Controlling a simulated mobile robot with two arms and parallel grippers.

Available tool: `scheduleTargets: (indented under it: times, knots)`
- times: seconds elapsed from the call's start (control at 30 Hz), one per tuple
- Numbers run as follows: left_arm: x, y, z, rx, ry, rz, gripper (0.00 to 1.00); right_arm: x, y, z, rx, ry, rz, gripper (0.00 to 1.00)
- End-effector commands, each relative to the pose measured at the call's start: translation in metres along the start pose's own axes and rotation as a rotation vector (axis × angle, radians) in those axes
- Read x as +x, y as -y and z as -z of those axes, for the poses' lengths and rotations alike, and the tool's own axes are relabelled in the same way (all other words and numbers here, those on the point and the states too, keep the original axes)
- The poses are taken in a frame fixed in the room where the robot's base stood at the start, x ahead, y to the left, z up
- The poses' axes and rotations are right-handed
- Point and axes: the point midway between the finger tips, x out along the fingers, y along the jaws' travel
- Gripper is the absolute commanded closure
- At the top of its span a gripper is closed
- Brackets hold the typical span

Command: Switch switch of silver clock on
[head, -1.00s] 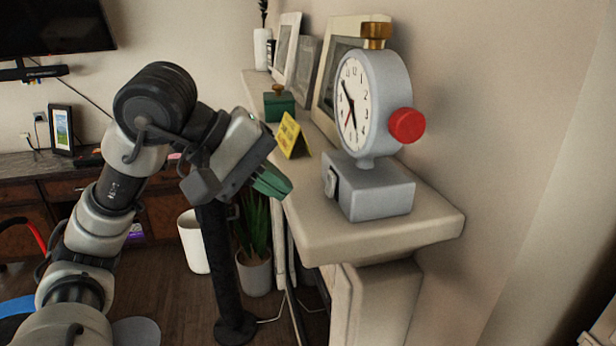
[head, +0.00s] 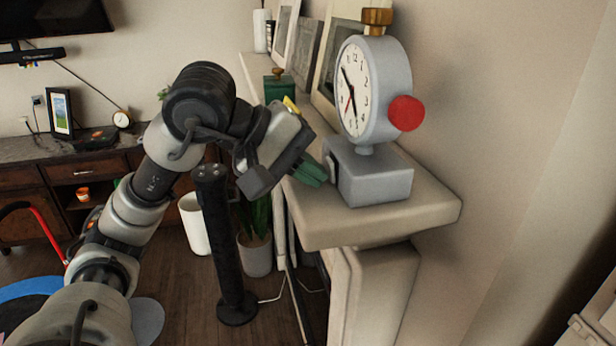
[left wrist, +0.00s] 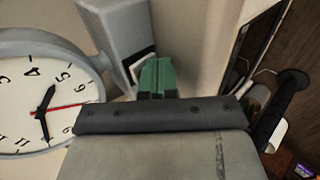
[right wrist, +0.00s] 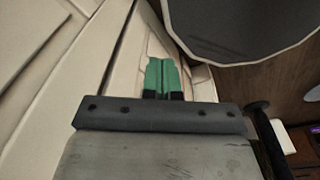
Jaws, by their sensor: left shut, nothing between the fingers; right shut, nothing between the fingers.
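The silver clock (head: 373,85) stands upright on the mantel shelf, with a white dial, a red knob (head: 406,113) on its right side and a brass piece on top. In the left wrist view the fingertips (left wrist: 156,76) are beside the switch plate (left wrist: 141,70). My right gripper (right wrist: 162,76) is shut and empty in the right wrist view.
The mantel shelf (head: 420,220) runs back along the wall, with picture frames (head: 306,55) and a green box (head: 279,90) behind the clock. A yellow card is mostly hidden behind my left gripper. A black post (head: 222,245) and a potted plant (head: 255,250) stand left of the shelf.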

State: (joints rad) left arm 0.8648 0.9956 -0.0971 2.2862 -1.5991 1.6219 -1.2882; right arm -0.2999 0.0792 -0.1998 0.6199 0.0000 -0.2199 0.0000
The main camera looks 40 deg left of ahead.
Motion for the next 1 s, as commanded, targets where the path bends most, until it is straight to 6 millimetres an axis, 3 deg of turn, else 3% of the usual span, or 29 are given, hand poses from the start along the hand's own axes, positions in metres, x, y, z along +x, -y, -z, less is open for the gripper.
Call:
scheduleTargets:
  times: [0.6,1.0]
  knots:
    - [-0.011,-0.013,0.000,-0.001,0.000,0.003,1.00,-0.014,0.000,0.001,-0.001,0.000,0.000,1.00]
    - [-0.011,-0.012,0.000,-0.001,0.001,0.004,1.00,-0.012,-0.001,0.001,-0.001,0.000,0.000,1.00]
